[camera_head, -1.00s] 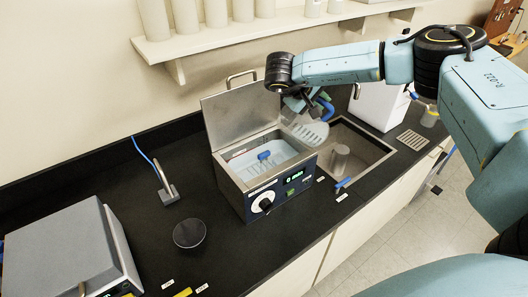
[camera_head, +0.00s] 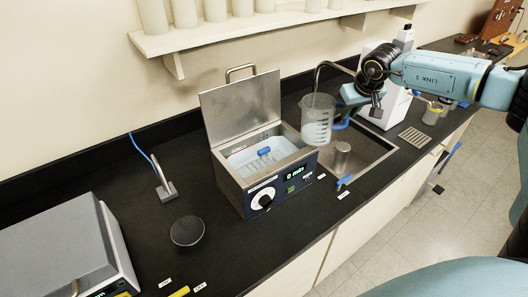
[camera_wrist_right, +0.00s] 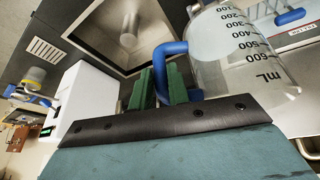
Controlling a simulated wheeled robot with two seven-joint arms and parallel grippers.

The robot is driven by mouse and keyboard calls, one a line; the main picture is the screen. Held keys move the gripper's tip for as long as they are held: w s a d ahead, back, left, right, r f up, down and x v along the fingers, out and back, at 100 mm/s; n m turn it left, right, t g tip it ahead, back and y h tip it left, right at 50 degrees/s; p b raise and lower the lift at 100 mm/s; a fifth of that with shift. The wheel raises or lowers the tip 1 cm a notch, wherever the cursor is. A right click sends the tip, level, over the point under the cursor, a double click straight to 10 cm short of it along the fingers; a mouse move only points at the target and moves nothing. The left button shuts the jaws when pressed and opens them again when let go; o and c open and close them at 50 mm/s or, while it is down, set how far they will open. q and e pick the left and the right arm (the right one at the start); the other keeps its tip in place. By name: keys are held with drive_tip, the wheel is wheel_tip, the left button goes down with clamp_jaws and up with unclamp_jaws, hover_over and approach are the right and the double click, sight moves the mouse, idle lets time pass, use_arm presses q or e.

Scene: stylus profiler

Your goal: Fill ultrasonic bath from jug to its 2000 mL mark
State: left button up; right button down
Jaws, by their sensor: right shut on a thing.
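The ultrasonic bath (camera_head: 262,200) stands on the bench with its lid (camera_head: 240,108) open. Pale liquid and a basket with a blue handle (camera_head: 264,151) show inside it. I cannot read its level mark. The clear graduated jug (camera_head: 317,122) is upright in the air, between the bath and the sink. It also shows in the right wrist view (camera_wrist_right: 232,50), with liquid hard to judge. My right gripper (camera_head: 347,108) is shut on the jug's blue handle; the wrist view shows its green fingers (camera_wrist_right: 164,86) around the handle (camera_wrist_right: 166,52). My left gripper is out of view.
The sink (camera_head: 365,154) lies right of the bath, with a metal cylinder (camera_head: 340,158) in it and a faucet (camera_head: 319,72) behind. A white device (camera_head: 384,90) stands beyond. A grey instrument (camera_head: 65,250) and dark disc (camera_head: 187,231) are at left. A shelf (camera_head: 240,25) overhangs the back.

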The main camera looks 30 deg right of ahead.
drive_tip(key=shift+s+d+f+y, duration=0.1)
drive_tip(key=shift+d+y, duration=0.05)
drive_tip(key=shift+y, duration=0.15)
wheel_tip(320, 180, up, 5)
drive_tip(key=p, duration=0.2)
drive_tip(key=shift+p, duration=0.4)
idle(1.0)
